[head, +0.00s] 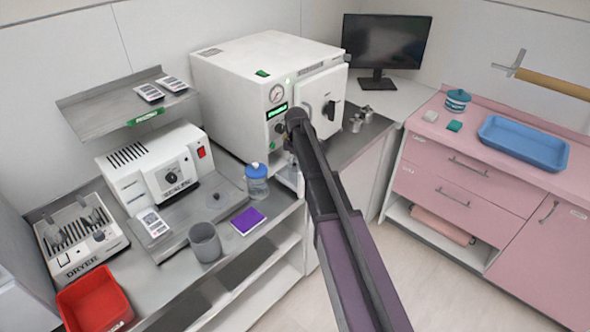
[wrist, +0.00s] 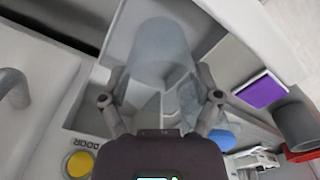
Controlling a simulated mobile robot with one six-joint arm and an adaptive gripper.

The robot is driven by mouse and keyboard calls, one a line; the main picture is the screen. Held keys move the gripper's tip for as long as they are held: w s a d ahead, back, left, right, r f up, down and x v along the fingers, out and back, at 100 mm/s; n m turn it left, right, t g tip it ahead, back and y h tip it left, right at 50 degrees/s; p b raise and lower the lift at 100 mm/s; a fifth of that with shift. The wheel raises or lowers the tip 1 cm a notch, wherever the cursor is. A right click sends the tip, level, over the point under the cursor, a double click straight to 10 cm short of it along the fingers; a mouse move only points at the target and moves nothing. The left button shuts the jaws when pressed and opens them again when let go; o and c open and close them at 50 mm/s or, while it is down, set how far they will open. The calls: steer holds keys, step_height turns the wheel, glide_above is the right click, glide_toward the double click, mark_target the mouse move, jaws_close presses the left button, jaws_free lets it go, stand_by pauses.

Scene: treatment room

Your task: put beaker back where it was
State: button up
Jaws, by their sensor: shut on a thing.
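In the wrist view a clear, greyish see-through beaker (wrist: 158,52) is between the two fingers of my gripper (wrist: 160,98), which is shut on it. In the head view my gripper is mostly hidden behind my own arm, in front of the white steriliser (head: 255,80) near its open-looking front door (head: 321,101). I cannot make out the beaker in the head view.
On the steel counter are a blue-lidded jar (head: 257,182), a purple pad (head: 248,221), a grey cup (head: 205,241), a white sealing machine (head: 152,172) and a red bin (head: 94,303). Small metal pieces (head: 361,117) lie right of the steriliser. The pink counter (head: 425,125) is at right.

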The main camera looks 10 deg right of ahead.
steer(key=shift+f, duration=0.5)
steer(key=shift+f+b, duration=0.2)
steer(key=shift+b, duration=0.2)
steer(key=o, duration=1)
steer(key=shift+c, duration=0.2)
steer(key=shift+r, duration=0.2)
step_height(320, 180, up, 12)
steer(key=p, duration=1.2)
steer(key=shift+s, duration=0.1)
steer(key=s+m, duration=1.4)
steer(key=s, duration=1.5)
